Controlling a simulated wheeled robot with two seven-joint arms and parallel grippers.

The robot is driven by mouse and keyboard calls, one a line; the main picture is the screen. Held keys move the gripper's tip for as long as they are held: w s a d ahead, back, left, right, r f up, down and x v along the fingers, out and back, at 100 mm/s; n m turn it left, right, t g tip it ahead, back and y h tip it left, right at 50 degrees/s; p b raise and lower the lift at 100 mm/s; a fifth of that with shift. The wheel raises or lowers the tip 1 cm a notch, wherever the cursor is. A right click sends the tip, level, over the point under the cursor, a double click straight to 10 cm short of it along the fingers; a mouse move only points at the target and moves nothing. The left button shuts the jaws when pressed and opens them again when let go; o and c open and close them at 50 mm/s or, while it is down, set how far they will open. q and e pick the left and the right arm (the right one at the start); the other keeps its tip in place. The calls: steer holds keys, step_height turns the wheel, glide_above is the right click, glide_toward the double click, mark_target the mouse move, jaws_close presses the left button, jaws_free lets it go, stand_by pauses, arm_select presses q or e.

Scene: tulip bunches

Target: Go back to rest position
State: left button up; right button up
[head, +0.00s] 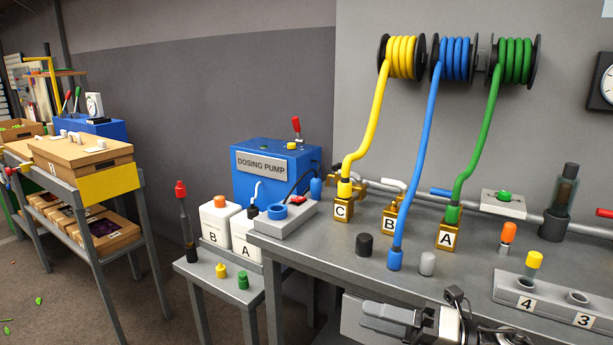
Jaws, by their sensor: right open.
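My right gripper (372,318) is at the bottom of the head view, in front of the grey workbench's (330,250) near edge. Its fingers point left and it is open, with nothing seen between them. The wrist behind it runs off the lower right. My left gripper is not in view. Yellow (367,125), blue (422,160) and green (483,150) hoses hang from wall reels. The yellow hose ends at block C (341,212) and the green at block A (447,238). The blue hose's end is by the bench front, apart from block B (389,222).
A blue dosing pump (262,180) stands behind white bottles (215,222) on a low side table (205,270). A numbered grey holder (545,304) is at the bench's right front. A black cap (364,245) and grey cap (427,263) stand near the front. Shelving (150,245) is at left.

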steer(key=s+f+m+t+h, duration=0.1)
steer(key=s+f+m+h, duration=0.4)
steer(key=m, duration=0.6)
steer(key=s+d+f+m+t+h, duration=0.1)
steer(key=s+f+m+h, duration=0.4)
steer(key=f+m, duration=0.4)
steer(key=s+d+f+m+t+h, duration=0.1)
steer(key=s+f+m+h, duration=0.3)
steer(key=m, duration=1)
steer(key=s+f+t, duration=0.1)
steer(key=s+f, duration=0.2)
steer(key=shift+s+m+h, duration=0.15)
steer(key=shift+m+h, duration=0.25)
